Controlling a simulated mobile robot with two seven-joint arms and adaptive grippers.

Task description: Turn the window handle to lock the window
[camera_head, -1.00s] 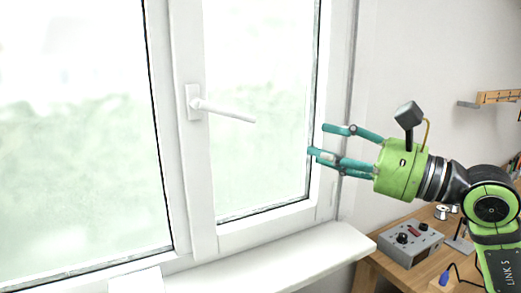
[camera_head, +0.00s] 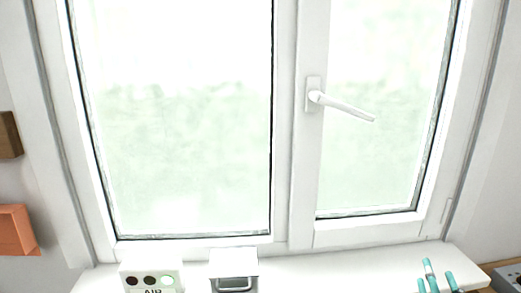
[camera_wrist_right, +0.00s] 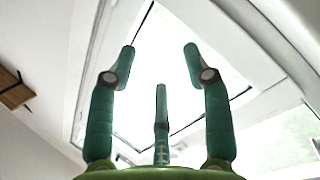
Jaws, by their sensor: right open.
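The white window handle (camera_head: 342,106) is on the middle upright of the white window frame (camera_head: 305,200) in the head view. Its lever points right and slants slightly down from its base plate (camera_head: 314,94). My right gripper (camera_head: 437,273) shows only its teal fingertips at the bottom right of the head view, below and right of the handle and apart from it. In the right wrist view its three fingers (camera_wrist_right: 162,75) are spread open with nothing between them. I cannot make out the handle in the wrist view. My left gripper is not in view.
The white sill (camera_head: 340,268) runs below the window. A white box with dark round spots (camera_head: 150,278) and a box with a metal handle (camera_head: 234,268) stand there. A grey device (camera_head: 508,277) is at the right edge. An orange object (camera_head: 15,228) is at the left.

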